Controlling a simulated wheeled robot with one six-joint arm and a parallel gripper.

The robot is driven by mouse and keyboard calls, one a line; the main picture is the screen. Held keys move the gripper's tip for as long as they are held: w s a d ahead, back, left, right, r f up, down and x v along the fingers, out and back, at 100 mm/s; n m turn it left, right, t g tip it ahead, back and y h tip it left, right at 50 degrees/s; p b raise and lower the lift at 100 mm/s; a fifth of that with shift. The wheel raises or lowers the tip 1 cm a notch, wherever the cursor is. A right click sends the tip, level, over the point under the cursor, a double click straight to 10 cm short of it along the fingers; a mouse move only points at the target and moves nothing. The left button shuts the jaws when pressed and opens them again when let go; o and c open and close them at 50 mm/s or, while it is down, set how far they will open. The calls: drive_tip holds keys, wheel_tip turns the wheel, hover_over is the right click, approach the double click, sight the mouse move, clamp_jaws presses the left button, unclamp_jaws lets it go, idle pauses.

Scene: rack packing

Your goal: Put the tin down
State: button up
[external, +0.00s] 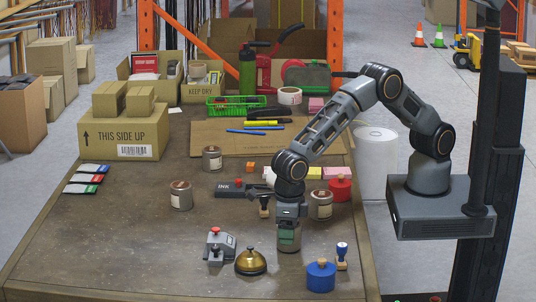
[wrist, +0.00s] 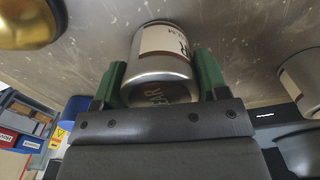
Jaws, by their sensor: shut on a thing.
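My gripper (external: 288,232) points down over the front right part of the table and is shut on a tin (external: 288,245). In the wrist view the same silver tin with a white and brown label (wrist: 162,60) sits between my green fingers (wrist: 160,82). Its lower part shows below my gripper in the external view; I cannot tell whether it touches the table. Similar tins stand on the table: one just right of my wrist (external: 320,206), one at the left (external: 181,196) and one further back (external: 212,159).
A brass bell (external: 251,262) and a grey device with a red knob (external: 219,246) stand left of the held tin. A blue container (external: 321,276) and a stamp (external: 342,256) stand to its right. The table's (external: 110,250) front left is clear.

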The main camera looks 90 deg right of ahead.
drive_tip(key=shift+f, duration=0.15)
drive_tip(key=o, duration=1)
drive_tip(key=shift+c, duration=0.2)
